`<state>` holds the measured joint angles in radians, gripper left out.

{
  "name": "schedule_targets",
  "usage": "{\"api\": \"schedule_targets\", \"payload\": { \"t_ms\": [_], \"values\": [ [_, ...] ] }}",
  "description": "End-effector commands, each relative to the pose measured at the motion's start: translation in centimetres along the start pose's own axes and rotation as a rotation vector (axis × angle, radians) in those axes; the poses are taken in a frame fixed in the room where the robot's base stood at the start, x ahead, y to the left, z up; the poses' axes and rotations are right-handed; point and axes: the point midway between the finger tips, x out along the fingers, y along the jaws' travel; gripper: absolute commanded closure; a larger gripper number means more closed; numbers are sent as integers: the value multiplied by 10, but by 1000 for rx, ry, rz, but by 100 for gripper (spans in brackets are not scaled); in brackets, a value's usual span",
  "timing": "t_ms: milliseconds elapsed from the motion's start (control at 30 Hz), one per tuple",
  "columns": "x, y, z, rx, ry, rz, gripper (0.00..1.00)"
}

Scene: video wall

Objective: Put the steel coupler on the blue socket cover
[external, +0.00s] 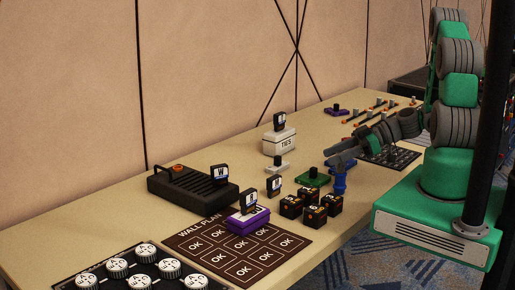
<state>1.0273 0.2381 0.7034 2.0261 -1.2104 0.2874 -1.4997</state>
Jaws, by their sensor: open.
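A blue piece (341,182), which looks like the blue socket cover, stands near the table's front edge, partly hidden by my gripper. My gripper (331,159) is open, just above and to the left of the blue piece's top; I cannot tell whether they touch. I see nothing between its fingers. I cannot pick out the steel coupler for certain; small grey knobs stand on a white base (277,168) and among orange-tipped pieces (378,108) at the back right.
A green base (312,180) and several black blocks (311,207) sit left of my gripper. A white TIES box (279,143), black device (188,188), purple box (247,221) and WALL PLAN board (205,250) lie farther left. A purple piece (335,111) is behind.

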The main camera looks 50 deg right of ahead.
Motion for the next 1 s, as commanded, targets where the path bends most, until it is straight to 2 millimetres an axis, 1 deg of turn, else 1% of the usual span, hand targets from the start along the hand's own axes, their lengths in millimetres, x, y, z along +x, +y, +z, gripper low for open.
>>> {"api": "schedule_targets", "payload": {
  "t_ms": [300,400,500,567,633,667,700,767,800,867,967,1000],
  "values": [
    [-79,2,3,0,-2,8,54],
    [-98,1,3,0,-1,5,54],
    [-108,0,2,1,-2,1,54],
    [-108,-2,1,9,-22,-14,54],
    [-98,-7,1,46,-94,-63,54],
    [-91,-11,1,71,-144,-89,54],
    [-82,-16,1,110,-228,-122,54],
    [-70,-25,1,173,-369,-154,54],
    [-64,-30,0,212,-459,-154,54],
    [-59,-37,-3,259,-576,-136,54],
    [-54,-46,-14,323,-741,-56,54],
    [-53,-50,-22,345,-797,-7,54]
  ]
}}
